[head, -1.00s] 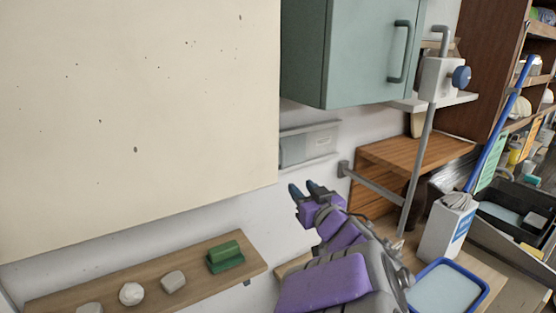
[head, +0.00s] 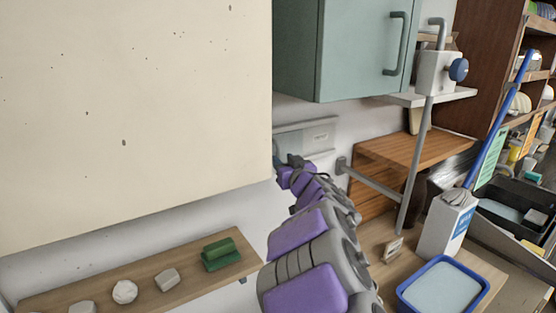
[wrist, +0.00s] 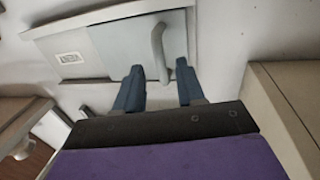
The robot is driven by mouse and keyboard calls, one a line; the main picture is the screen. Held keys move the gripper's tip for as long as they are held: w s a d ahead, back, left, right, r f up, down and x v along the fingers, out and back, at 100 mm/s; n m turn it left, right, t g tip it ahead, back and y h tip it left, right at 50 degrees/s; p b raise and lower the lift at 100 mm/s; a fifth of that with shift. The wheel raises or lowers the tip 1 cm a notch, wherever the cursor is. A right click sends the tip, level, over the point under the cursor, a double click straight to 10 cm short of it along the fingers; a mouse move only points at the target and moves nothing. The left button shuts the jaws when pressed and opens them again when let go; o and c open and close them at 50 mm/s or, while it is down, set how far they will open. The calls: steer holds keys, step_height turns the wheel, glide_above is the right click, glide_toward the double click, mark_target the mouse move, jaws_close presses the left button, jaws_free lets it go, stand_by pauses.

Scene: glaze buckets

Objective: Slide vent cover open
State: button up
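The vent (head: 318,136) is a pale grey panel in a railed frame on the white wall, below the green cabinet in the head view. Its left part is hidden by the cream panel and my gripper (head: 279,162). In the wrist view the vent cover (wrist: 120,42) fills the top, with an upright grey bar handle (wrist: 158,42). My gripper (wrist: 160,68) is open, its two blue fingers apart. The handle appears between the fingertips; I cannot tell whether either finger touches it.
A large cream panel (head: 130,110) stands close on the left. The green cabinet (head: 365,50) hangs above. A shelf (head: 140,280) with several stones and a green block is lower left. A grey pipe (head: 415,165), a carton (head: 446,225) and a blue tray (head: 443,288) are on the right.

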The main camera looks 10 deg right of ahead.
mark_target(287, 150)
steer(key=shift+w+a, duration=0.45)
steer(key=shift+w, duration=0.3)
steer(key=shift+w+a, duration=0.4)
steer(key=shift+w, duration=0.3)
steer(key=shift+d, duration=0.75)
steer(key=c, duration=0.4)
steer(key=shift+d, duration=0.1)
steer(key=c, duration=0.3)
steer(key=shift+s+a+r, duration=0.1)
steer(key=shift+a, duration=0.3)
jaws_close()
